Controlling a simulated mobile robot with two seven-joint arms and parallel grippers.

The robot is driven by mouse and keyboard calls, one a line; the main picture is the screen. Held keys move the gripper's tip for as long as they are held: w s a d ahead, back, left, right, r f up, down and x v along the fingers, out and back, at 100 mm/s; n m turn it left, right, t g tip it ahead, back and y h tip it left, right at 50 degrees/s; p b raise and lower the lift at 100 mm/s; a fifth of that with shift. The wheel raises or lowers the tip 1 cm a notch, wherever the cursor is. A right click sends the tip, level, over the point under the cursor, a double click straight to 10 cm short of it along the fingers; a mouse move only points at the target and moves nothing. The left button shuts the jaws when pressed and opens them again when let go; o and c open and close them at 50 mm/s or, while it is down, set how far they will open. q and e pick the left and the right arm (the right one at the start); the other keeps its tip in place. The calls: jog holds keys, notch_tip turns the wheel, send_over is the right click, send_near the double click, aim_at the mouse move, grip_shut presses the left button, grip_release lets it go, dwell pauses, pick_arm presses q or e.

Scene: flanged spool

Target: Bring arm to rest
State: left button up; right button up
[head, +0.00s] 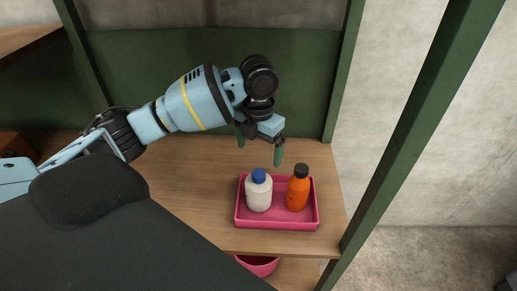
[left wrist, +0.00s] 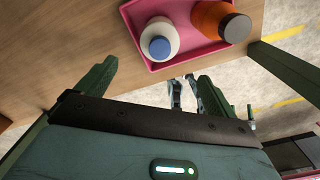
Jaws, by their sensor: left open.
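My left gripper (head: 259,150) is open and empty, its two green fingers hanging above the wooden shelf, just behind and above the pink tray (head: 277,225). In the tray stand a white bottle with a blue cap (head: 258,194) and an orange bottle with a dark cap (head: 298,192), both upright. The left wrist view shows the open fingers (left wrist: 155,92) apart with nothing between them, the white bottle (left wrist: 160,40) and the orange bottle (left wrist: 220,22) beyond them in the tray. My right gripper is not in view.
The wooden shelf (head: 190,185) is clear left of the tray. Green posts (head: 415,120) stand at the right, and a green panel (head: 150,60) closes the back. A pink bowl (head: 258,265) shows partly below the shelf's front edge.

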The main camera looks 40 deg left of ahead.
pick_arm(q)
jog(key=s+d+f+n, duration=0.1)
jog(key=d+f, duration=0.1)
jog(key=f, duration=0.1)
jog(key=s+d+f+n, duration=0.2)
jog(key=f, duration=0.1)
jog(key=s+d+f+n+h, duration=0.1)
jog(key=s+d+f, duration=0.1)
jog(key=d+f, duration=0.1)
jog(key=shift+s+d+f+n, duration=0.1)
jog(key=shift+s+f+n, duration=0.15)
jog(key=shift+f, duration=0.25)
jog(key=s+d+f+n+t+h, duration=0.1)
jog(key=s+d+f+n, duration=0.2)
jog(key=s+f+n, duration=0.45)
jog(key=s+d+f+n+h, duration=0.1)
jog(key=s+d+f+n, duration=0.25)
jog(key=s+n, duration=0.75)
jog(key=s+a+n+y, duration=0.3)
jog(key=s+a+n, duration=0.4)
jog(key=s+n, duration=0.5)
jog(key=w+d+f+t+h, duration=0.2)
jog(key=w+f+t, duration=0.4)
jog(key=f, duration=0.3)
jog(key=shift+w+d+m+t+p, duration=0.2)
jog(key=shift+d+m+t+p, duration=0.15)
jog(key=shift+d+t, duration=0.4)
jog(key=shift+a, duration=0.15)
